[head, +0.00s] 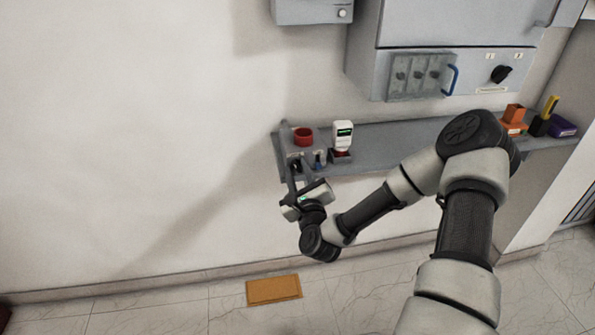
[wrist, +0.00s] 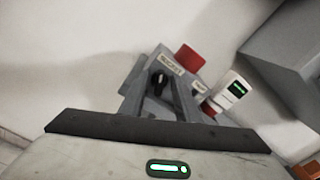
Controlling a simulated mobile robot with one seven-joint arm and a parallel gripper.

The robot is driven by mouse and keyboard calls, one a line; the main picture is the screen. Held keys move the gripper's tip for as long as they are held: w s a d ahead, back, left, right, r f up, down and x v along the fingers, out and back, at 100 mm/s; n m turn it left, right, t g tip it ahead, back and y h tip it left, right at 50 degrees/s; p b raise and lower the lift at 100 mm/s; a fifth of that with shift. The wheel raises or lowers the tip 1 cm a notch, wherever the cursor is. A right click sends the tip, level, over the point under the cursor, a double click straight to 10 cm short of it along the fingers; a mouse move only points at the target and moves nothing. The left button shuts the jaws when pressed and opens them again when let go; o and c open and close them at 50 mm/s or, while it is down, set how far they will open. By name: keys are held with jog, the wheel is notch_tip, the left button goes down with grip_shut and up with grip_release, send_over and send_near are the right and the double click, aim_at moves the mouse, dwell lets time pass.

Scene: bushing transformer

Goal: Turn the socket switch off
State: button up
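The socket switch is a small black knob (wrist: 158,79) on a grey panel, beside a label that reads like "SOCKET" (wrist: 172,64). In the head view a dark knob (head: 295,165) shows at the left end of the wall shelf, partly covered by my gripper. My gripper (wrist: 155,84) reaches up to the panel from below. Its two grey fingers are apart, and the black knob shows between their tips. I cannot tell whether either finger touches it. My gripper also shows in the head view (head: 306,174). The knob's exact angle is hard to read.
A white device with a dark screen (head: 343,136) stands to the right. A grey cabinet (head: 440,70) hangs above the shelf (head: 395,140). Orange and purple boxes (head: 562,127) stand at the shelf's right end.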

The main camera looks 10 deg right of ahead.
grip_shut()
jog(key=shift+f+n, duration=0.1)
jog(key=shift+n, duration=0.2)
jog(key=n+b, duration=0.2)
jog(key=n, duration=0.3)
jog(key=shift+a+f, duration=0.1)
jog(key=n+b, duration=0.2)
jog(key=n, duration=0.2)
jog(key=shift+f, duration=0.1)
jog(key=shift+n+b, duration=0.65)
jog(key=shift+n, duration=0.55)
